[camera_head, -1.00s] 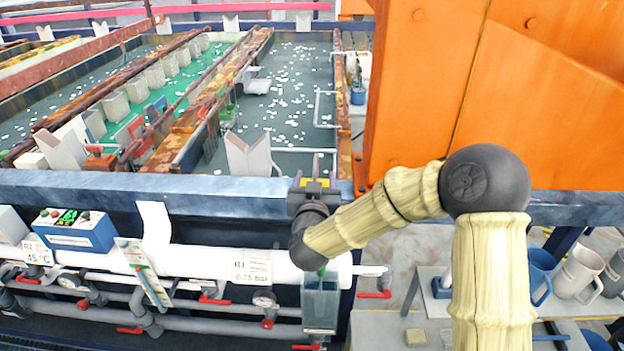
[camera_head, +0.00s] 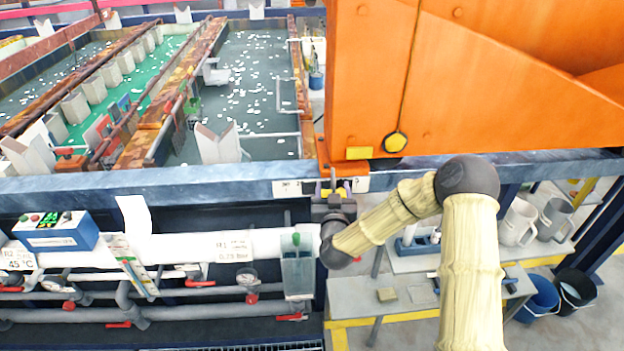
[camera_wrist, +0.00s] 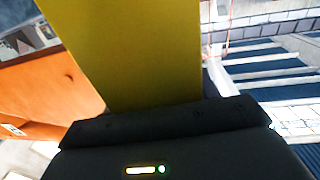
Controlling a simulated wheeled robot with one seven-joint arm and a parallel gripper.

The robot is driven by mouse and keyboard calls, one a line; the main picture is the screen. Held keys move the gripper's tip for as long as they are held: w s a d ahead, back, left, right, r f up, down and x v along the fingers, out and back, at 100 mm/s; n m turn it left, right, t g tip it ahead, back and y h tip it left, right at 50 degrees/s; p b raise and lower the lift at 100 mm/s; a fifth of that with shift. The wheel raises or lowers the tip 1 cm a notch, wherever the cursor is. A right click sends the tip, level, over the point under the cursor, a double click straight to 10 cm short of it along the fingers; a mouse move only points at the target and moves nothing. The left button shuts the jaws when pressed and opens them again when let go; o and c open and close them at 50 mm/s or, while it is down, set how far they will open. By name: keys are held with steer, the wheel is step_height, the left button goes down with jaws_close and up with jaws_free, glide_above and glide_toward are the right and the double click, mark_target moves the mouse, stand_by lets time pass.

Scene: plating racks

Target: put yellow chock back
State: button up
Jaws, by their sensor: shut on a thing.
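The yellow chock (camera_wrist: 130,50) fills the upper middle of the wrist view as a broad flat yellow block, rising from my dark gripper. My gripper (camera_head: 334,188) is shut on it, beside the front rail and just below the foot of the orange post in the head view. Only small bits of yellow show at the jaws there, and most of the chock is hidden by the gripper. Another small yellow block (camera_head: 359,153) sits at the foot of the orange post (camera_head: 400,80), just above and right of my gripper.
A blue-grey rail (camera_head: 200,182) runs along the tank fronts. A round yellow tag (camera_head: 396,142) hangs on a cord against the post. White pipes (camera_head: 190,247) and a blue control box (camera_head: 58,231) lie below left. A grey bench (camera_head: 375,300) and buckets stand at right.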

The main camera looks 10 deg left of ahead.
steer(key=s+d+f+h+p, duration=0.1)
steer(key=s+d+f+p, duration=0.1)
steer(key=d, duration=0.4)
steer(key=s+d+f+m+p, duration=0.1)
steer(key=s+d+f+p, duration=0.1)
steer(key=d+f, duration=0.3)
steer(key=s+d+f+h+p, duration=0.1)
steer(key=d+f+p, duration=0.3)
steer(key=d, duration=0.5)
steer(key=shift+s+m+h, duration=0.3)
steer(key=shift+s+m, duration=0.1)
steer(key=shift+s, duration=0.15)
